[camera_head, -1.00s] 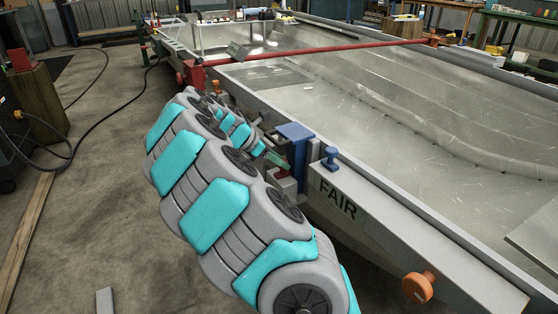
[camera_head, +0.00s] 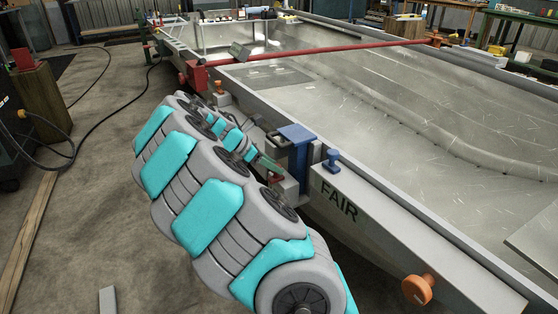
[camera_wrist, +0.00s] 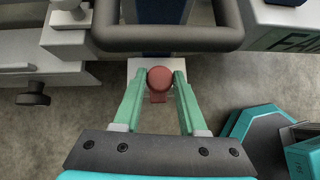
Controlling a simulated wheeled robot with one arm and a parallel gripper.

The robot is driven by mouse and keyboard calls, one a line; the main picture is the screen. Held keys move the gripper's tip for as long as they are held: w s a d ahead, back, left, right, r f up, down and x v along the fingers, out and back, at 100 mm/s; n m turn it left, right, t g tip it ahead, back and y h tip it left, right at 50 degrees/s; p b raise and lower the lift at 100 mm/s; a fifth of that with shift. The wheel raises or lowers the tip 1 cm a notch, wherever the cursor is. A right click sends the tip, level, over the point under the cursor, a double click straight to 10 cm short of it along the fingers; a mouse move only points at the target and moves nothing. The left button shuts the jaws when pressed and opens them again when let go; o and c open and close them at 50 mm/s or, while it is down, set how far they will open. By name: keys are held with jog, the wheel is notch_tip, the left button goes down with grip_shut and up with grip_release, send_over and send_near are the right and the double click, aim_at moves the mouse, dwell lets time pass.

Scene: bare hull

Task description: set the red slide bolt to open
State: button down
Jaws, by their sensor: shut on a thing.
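The red slide bolt's round knob (camera_wrist: 159,78) sits between the green fingertips of my gripper (camera_wrist: 159,88) in the wrist view. The fingers are shut on it from both sides. The knob stands in front of a pale block (camera_wrist: 140,68) at the hull's side. In the head view, my gripper (camera_head: 268,166) reaches the hull's edge just below the blue clamp. A little red (camera_head: 274,178) shows there beside a light block, and the rest of the bolt is hidden by my arm and the clamp.
A blue clamp (camera_head: 296,133) and a blue knob (camera_head: 332,160) stand on the hull edge, close to my gripper. A dark bar (camera_wrist: 168,38) crosses just beyond the fingers. An orange knob (camera_head: 418,289) sticks out at lower right. The floor at left is mostly free.

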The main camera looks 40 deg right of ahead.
jog(key=shift+a, duration=0.2)
jog(key=shift+c, duration=2.2)
grip_release()
jog(key=shift+a, duration=0.1)
jog(key=v, duration=0.7)
jog(key=shift+a+r, duration=0.3)
jog(key=shift+w, duration=0.1)
